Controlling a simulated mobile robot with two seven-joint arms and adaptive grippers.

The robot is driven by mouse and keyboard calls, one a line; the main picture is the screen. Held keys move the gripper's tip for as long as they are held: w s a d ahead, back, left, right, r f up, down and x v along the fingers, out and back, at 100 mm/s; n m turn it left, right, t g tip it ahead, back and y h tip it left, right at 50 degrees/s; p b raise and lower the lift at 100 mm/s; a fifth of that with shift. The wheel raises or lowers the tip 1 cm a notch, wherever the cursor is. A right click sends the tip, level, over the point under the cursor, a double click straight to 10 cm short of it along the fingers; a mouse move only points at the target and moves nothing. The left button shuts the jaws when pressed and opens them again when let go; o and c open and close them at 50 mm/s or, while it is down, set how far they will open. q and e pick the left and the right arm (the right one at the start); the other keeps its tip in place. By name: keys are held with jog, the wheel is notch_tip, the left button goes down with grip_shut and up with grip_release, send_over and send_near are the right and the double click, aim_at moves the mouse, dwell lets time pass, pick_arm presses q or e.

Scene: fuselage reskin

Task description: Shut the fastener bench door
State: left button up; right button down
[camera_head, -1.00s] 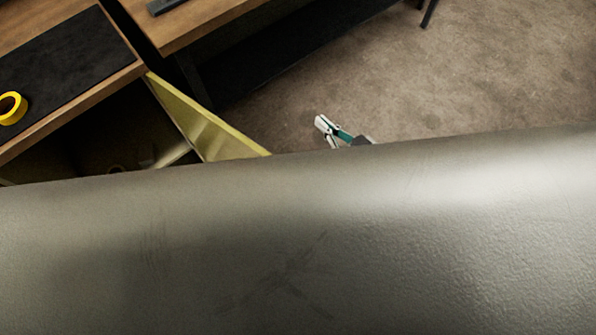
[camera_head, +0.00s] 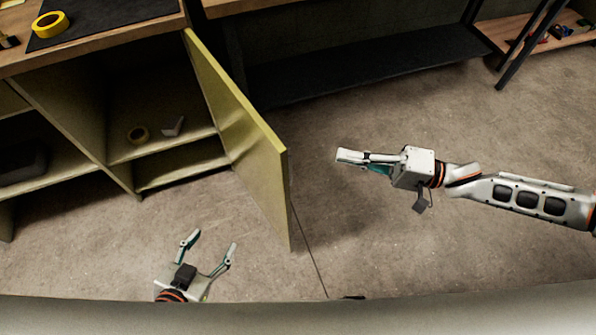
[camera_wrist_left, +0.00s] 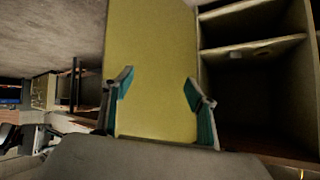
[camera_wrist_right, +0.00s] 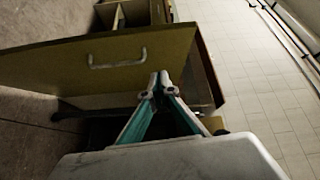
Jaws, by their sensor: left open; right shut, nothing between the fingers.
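The fastener bench door (camera_head: 240,130) is a yellow-green panel standing open, swung out from the right side of the cabinet opening. Its inner face fills the middle of the left wrist view (camera_wrist_left: 155,70). Its outer face, with a pale bar handle (camera_wrist_right: 118,62), shows in the right wrist view. My left gripper (camera_head: 212,240) is open and empty, low in front of the cabinet, left of the door and apart from it. My right gripper (camera_head: 342,157) is shut and empty, to the right of the door, on its outer side, with a gap between them.
The open cabinet has shelves (camera_head: 180,148) holding a tape roll (camera_head: 138,134) and a small grey item (camera_head: 173,126). A yellow tape roll (camera_head: 50,24) lies on a black mat on the bench top. A dark low shelf (camera_head: 370,65) stands behind. Floor right of the door is clear.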

pick_arm(q)
jog(key=shift+s+d+f+b, duration=0.1)
jog(key=shift+s+f+b, duration=0.3)
jog(key=shift+b, duration=0.3)
pick_arm(e)
jog(key=a+f, duration=0.1)
jog(key=a, duration=1)
jog(key=shift+s+a+m+g, duration=0.15)
jog(key=shift+s+m+g, duration=0.15)
jog(key=shift+m, duration=0.1)
pick_arm(q)
jog(key=shift+r, duration=0.15)
